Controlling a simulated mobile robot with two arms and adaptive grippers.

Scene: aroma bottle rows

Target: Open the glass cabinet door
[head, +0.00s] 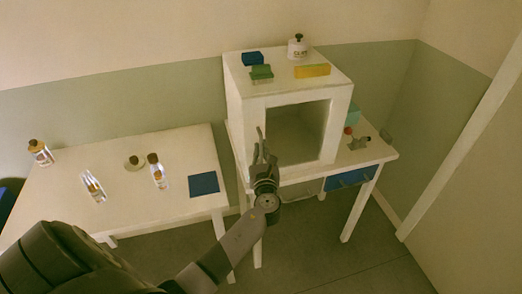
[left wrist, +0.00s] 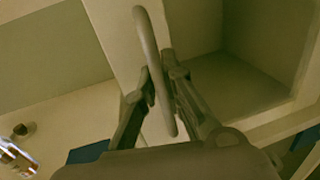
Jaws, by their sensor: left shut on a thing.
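The white glass cabinet (head: 243,85) stands on a small white table at the centre right. Its front has a pane in a white frame, and the dim inside shows through. In the head view my left gripper (head: 264,150) is at the left edge of the cabinet's front. In the left wrist view a long grey door handle (left wrist: 152,60) runs between the fingers of my left gripper (left wrist: 163,90), which are shut on it. I cannot tell from these frames whether the door stands slightly open. My right gripper is not in view.
On the cabinet top are a jar (head: 298,48), a yellow box (head: 312,71), and green and blue items. Floor (head: 330,245) shows in front.

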